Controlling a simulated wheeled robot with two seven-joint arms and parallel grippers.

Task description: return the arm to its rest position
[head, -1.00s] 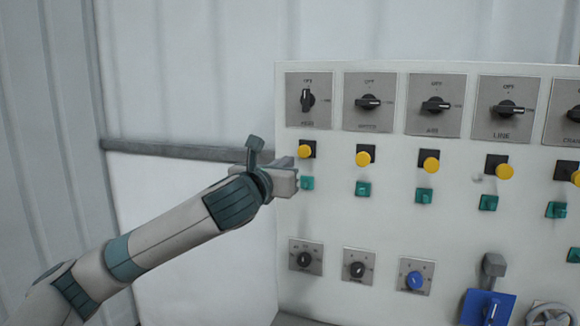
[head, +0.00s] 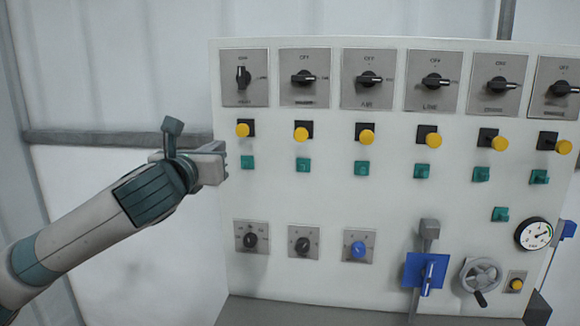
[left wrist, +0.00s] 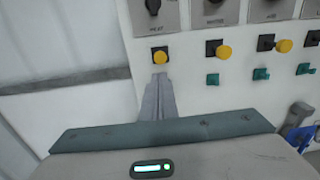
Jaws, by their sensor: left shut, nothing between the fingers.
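My left gripper (head: 217,163) is at the left edge of the control panel (head: 330,205) in the head view. It is shut and empty, just left of the first green button (head: 247,162) and below the first yellow button (head: 243,130). I cannot tell whether it touches the panel. In the left wrist view the shut fingers (left wrist: 159,97) point up toward the leftmost yellow button (left wrist: 160,56) and hide what lies behind them. My left arm (head: 90,222) reaches in from the lower left. My right gripper is not in view.
The panel has a top row of black rotary switches (head: 242,76), with yellow and green buttons below. Lower down are small knobs (head: 250,240), a blue lever plate (head: 415,270), a handwheel (head: 481,276) and a gauge (head: 533,234).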

